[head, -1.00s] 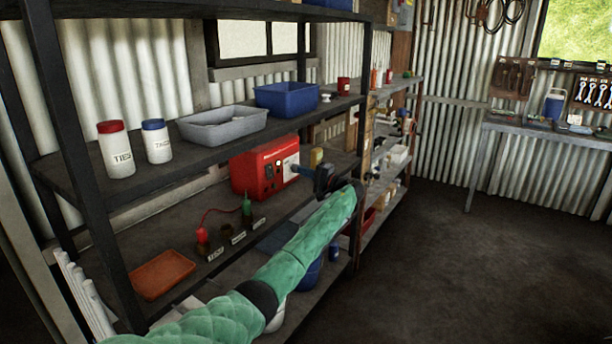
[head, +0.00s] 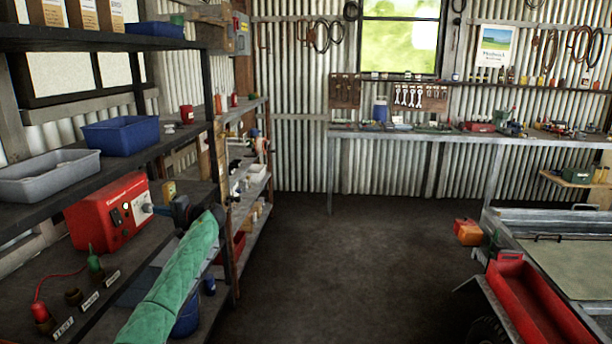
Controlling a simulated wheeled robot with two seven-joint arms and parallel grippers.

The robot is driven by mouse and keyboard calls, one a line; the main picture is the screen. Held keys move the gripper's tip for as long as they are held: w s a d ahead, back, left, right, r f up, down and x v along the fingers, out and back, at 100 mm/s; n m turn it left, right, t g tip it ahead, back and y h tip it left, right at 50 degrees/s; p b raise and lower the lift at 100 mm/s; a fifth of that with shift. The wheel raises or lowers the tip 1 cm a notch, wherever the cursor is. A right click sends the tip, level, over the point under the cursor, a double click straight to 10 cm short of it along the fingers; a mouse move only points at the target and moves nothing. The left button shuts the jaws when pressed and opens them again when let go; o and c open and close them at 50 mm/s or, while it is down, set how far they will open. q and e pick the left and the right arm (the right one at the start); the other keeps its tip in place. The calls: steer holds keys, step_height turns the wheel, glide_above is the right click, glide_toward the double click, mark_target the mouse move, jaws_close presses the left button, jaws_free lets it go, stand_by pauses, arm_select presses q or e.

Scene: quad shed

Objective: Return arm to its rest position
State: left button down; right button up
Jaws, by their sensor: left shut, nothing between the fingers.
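My left arm, in a green quilted sleeve, comes in from the bottom left of the head view. Its dark gripper (head: 172,209) is shut and empty, at the middle shelf of the rack. The fingers point left toward the front of a red box (head: 108,210) with a pale dial panel. From this angle I cannot tell whether the fingertips touch the box, but a small gap seems to show. My right gripper is out of view.
The dark rack's upper shelf (head: 40,208) bears a grey tray (head: 48,178) and a blue bin (head: 120,136). A small yellow item (head: 169,191) stands close behind my gripper. The concrete floor (head: 330,270) is clear.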

arm_select(q)
steer(key=s+d+r+t+h, duration=0.1)
steer(key=d+r+t+h, duration=0.25)
steer(key=d, duration=0.35)
steer(key=d+r+t+h, duration=0.3)
steer(key=d+h, duration=0.1)
steer(key=d, duration=0.2)
steer(key=s+d+f+m+h, duration=0.2)
steer(key=s+d+f+h, duration=0.5)
steer(key=s+d+f, duration=0.75)
steer(key=s+d+f+g+h, duration=0.1)
steer(key=s+d+f+g, duration=0.1)
steer(key=s+f, duration=1)
steer(key=s+d+f+g+h, duration=0.2)
steer(key=s+f, duration=1.1)
steer(key=s, duration=1)
steer(key=s+d+f+g+h, duration=0.1)
steer(key=s+d+f+g, duration=0.2)
steer(key=s+f, duration=0.9)
steer(key=s+d, duration=0.1)
steer(key=s, duration=0.5)
steer(key=shift+d+f+g, duration=0.2)
steer(key=shift+d+g, duration=0.05)
steer(key=shift+g, duration=0.1)
steer(key=shift+h, duration=0.25)
